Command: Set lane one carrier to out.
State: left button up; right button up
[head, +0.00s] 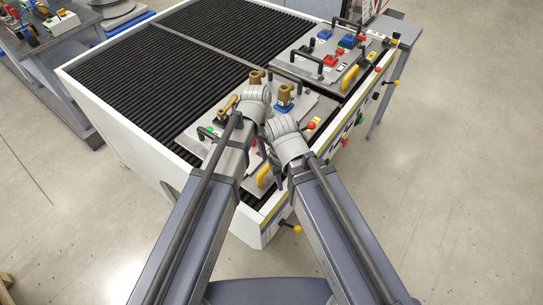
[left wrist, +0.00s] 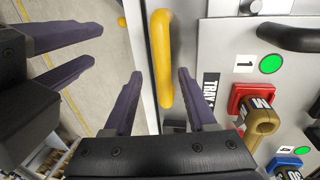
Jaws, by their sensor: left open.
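In the left wrist view my left gripper (left wrist: 160,76) is open, one purple finger on each side of a yellow handle (left wrist: 162,45) in the picture; I cannot tell how close they are. The handle is on the grey near tray (head: 318,108) and also shows in the head view (head: 263,176). A red block with a bronze hook-shaped grip (left wrist: 262,122) stands beside a "1" label (left wrist: 243,64) and a green dot. A blue block (left wrist: 285,163) is below it. My right gripper (left wrist: 97,46) is open and empty at the left. In the head view my wrists hide much of this tray.
A second tray (head: 310,70) with red and blue blocks lies further back. Black handles (left wrist: 285,36) stand up from the near tray. Black ribbed rollers (head: 180,75) cover the white bench's other side. Knobs line its right edge. The floor at right is clear.

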pick_arm(q)
notch_tip(320, 180, up, 7)
jog(key=a+p, duration=0.1)
jog(key=p, duration=0.5)
jog(key=shift+w+f, duration=0.15)
jog(key=shift+w, duration=0.25)
pick_arm(e)
notch_tip(320, 180, up, 7)
jog(key=shift+f, duration=0.15)
